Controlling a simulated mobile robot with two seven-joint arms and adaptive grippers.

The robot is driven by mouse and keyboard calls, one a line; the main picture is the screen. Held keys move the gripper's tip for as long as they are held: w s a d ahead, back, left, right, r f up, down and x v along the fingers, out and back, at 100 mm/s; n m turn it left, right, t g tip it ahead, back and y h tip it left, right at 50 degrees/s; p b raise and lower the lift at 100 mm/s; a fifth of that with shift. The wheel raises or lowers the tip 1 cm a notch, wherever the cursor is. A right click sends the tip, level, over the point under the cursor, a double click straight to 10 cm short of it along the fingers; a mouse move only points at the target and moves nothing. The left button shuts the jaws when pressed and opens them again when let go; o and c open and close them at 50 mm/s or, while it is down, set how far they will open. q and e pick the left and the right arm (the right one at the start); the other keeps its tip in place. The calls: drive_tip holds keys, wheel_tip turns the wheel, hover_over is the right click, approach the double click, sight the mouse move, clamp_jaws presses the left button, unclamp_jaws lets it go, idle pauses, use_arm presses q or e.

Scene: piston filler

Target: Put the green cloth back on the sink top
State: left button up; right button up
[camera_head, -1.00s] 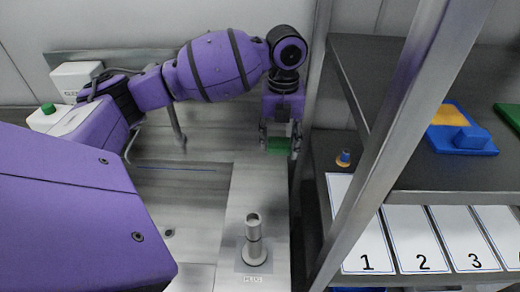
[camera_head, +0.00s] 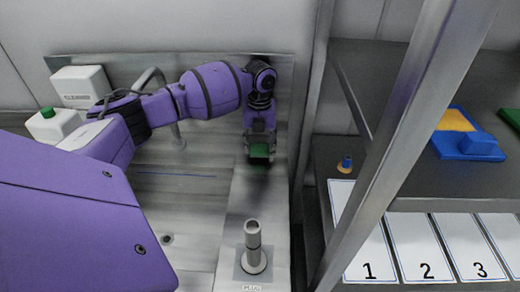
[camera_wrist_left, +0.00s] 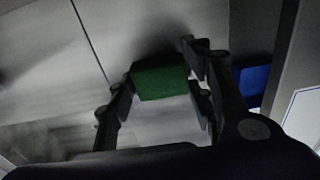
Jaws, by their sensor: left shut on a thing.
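The green cloth (camera_head: 259,151) is a small folded block between the fingertips of my left gripper (camera_head: 259,148). The left wrist view shows the cloth (camera_wrist_left: 160,82) with a finger on each side of it and the left gripper (camera_wrist_left: 158,92) shut on it. In the head view it is over the right-hand strip of the grey metal sink top (camera_head: 240,190), behind the upright plug. A dark shadow lies by the cloth; I cannot tell whether it touches the surface. My right gripper is not in view.
The plug (camera_head: 253,248) stands upright on the sink top in front. A faucet (camera_head: 152,78) and white dispenser (camera_head: 78,84) are at the back left.

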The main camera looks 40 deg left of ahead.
sight(260, 147)
use_arm(q)
drive_tip(key=shift+f, duration=0.7)
drive_tip(key=shift+f, duration=0.1)
drive_tip(key=o, duration=1.1)
drive_tip(key=shift+f, duration=0.1)
wheel_tip(260, 147, up, 12)
drive_tip(key=shift+r, duration=0.25)
